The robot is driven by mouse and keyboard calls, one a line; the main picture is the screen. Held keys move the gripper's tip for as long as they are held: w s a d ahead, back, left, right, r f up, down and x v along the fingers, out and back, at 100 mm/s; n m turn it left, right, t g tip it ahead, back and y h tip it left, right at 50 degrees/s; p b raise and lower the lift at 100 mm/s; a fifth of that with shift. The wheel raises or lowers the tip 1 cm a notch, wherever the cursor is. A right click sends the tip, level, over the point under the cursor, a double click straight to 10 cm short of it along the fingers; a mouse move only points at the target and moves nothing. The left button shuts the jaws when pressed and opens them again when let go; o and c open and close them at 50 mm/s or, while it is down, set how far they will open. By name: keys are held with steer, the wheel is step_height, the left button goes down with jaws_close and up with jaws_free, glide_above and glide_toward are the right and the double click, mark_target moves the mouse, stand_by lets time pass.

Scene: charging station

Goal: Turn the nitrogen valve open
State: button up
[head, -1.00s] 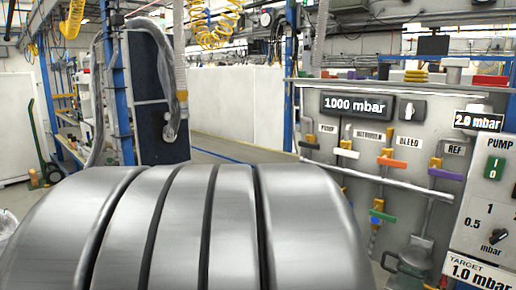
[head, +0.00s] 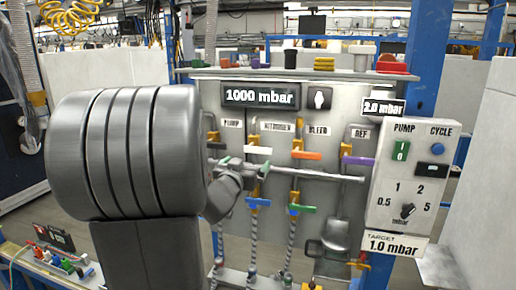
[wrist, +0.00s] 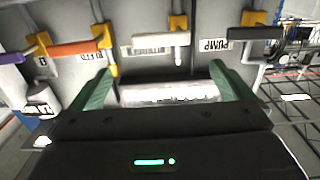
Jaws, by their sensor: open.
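The nitrogen valve's white handle (head: 258,150) lies level under the NITROGEN label (head: 276,126) on the panel. It also shows in the wrist view (wrist: 160,40), above and between my fingertips. My gripper (head: 245,165) is just below the white handle, with its two green fingers spread. In the wrist view my gripper (wrist: 163,76) is open, and the handle is not between the fingers. A pale bar (wrist: 168,92) shows between the fingers; it looks like the panel's rail. My wrist hides part of the pipe below the valve.
The orange bleed handle (head: 306,155) and purple REF handle (head: 358,160) are to the right. A metal rail (head: 320,174) crosses in front of the panel. The pump control box (head: 412,180) stands at the right.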

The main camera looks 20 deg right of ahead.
mark_target(258, 150)
steer(key=p+x, duration=0.2)
steer(key=x, duration=1)
steer(key=shift+w+d, duration=0.2)
steer(key=shift+w, duration=0.15)
steer(key=shift+c, duration=0.2)
steer(key=c, duration=1.1)
